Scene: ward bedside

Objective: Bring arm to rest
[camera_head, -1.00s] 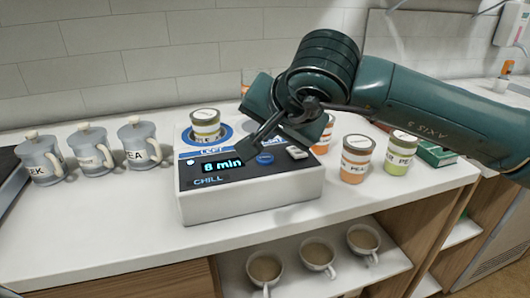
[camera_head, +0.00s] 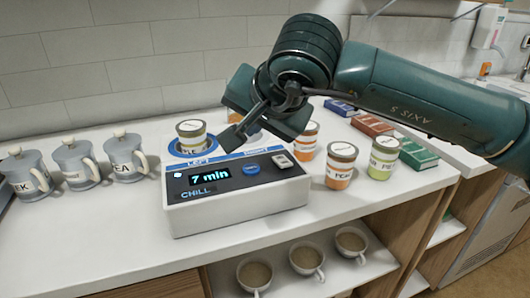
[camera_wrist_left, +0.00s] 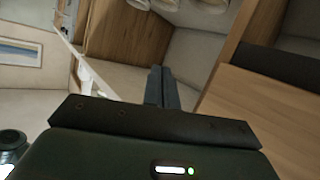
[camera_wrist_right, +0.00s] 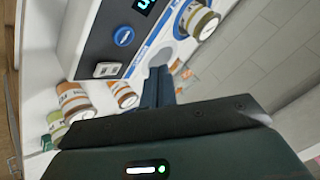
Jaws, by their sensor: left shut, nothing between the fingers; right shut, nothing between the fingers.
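My right arm reaches in from the right in the head view. Its gripper (camera_head: 232,137) is shut and empty, above the back of the white chill device (camera_head: 240,214). The shut fingers also show in the right wrist view (camera_wrist_right: 158,88). The device display (camera_head: 210,178) reads "7 min" and "CHILL", with a blue button (camera_head: 251,168) and a pale switch (camera_head: 283,160) beside it. My left gripper (camera_wrist_left: 160,88) shows only in the left wrist view, shut and empty.
Several striped cups stand right of the device, including an orange one (camera_head: 340,165) and a green one (camera_head: 382,158). Boxes (camera_head: 412,150) lie behind them. Three lidded grey mugs (camera_head: 127,158) stand at left. Cups (camera_head: 307,258) sit on the shelf below. The counter front left is clear.

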